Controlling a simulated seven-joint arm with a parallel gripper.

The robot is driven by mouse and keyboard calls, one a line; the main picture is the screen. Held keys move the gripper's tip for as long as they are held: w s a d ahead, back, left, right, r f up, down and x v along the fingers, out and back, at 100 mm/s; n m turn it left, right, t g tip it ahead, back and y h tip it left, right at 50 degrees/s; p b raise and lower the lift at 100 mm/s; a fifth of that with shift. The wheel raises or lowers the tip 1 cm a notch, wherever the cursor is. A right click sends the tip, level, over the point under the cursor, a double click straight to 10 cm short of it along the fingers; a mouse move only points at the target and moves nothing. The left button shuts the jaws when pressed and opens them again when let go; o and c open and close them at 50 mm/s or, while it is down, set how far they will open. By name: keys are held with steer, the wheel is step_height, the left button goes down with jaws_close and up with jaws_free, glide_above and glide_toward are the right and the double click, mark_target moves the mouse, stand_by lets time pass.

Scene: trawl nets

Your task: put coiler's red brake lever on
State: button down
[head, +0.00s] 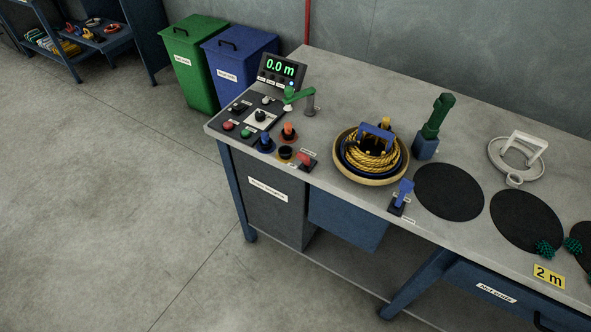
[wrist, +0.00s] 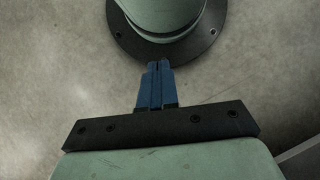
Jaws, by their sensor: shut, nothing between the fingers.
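A small red lever (head: 304,159) stands on a black base near the table's front edge in the head view, left of the coiler. The coiler (head: 341,166) is a round tan-rimmed bowl holding yellow rope, with a blue handle piece across it. Whether the lever is on or off cannot be told at this size. My gripper (wrist: 154,64) shows only in the wrist view, its blue fingers shut together and empty. It points toward a pale green cylinder on a dark bolted flange, which seems to be my own base. No lever shows in the wrist view.
A blue lever (head: 403,192) stands at the front edge, right of the coiler. The control panel (head: 244,120) with buttons and a display (head: 281,70) reading 0.0 m is at the left. A dark green tool (head: 434,118) stands upright behind. Black discs (head: 449,192) lie to the right.

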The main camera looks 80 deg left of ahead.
steer(key=s+a+r+n+t, duration=0.1)
steer(key=s+a+n, duration=0.2)
steer(key=a, duration=0.4)
steer(key=s+a+r+n+t+h, duration=0.1)
steer(key=s+a+n+t, duration=0.15)
steer(key=a, duration=0.45)
steer(key=s+a+r+n, duration=0.1)
steer(key=s+a+n, duration=0.2)
steer(key=a, duration=0.4)
steer(key=s+a+r+n+g+y, duration=0.1)
steer(key=s+a+r+y, duration=0.2)
steer(key=s+a, duration=0.75)
steer(key=s+a+r+n+y, duration=0.25)
steer(key=s+a, duration=0.55)
steer(key=s, duration=0.5)
steer(key=s+a+r+n+g+y, duration=0.1)
steer(key=s+a+r+y, duration=0.3)
steer(key=s+a, duration=0.65)
steer(key=w+a+r+m+t+y, duration=0.3)
steer(key=a+r+m+y, duration=0.7)
steer(key=r, duration=0.3)
steer(key=w+d+r+m+t, duration=0.3)
steer(key=w+r+m+t, duration=0.3)
steer(key=w+m+t, duration=0.1)
steer(key=w+d+r+m+t, duration=0.3)
steer(key=w+r+m+t, duration=0.3)
steer(key=m+t, duration=0.3)
steer(key=shift+w+d+r+t+y, duration=0.15)
steer(key=shift+w+r+t+y, duration=0.3)
steer(key=shift+t, duration=0.5)
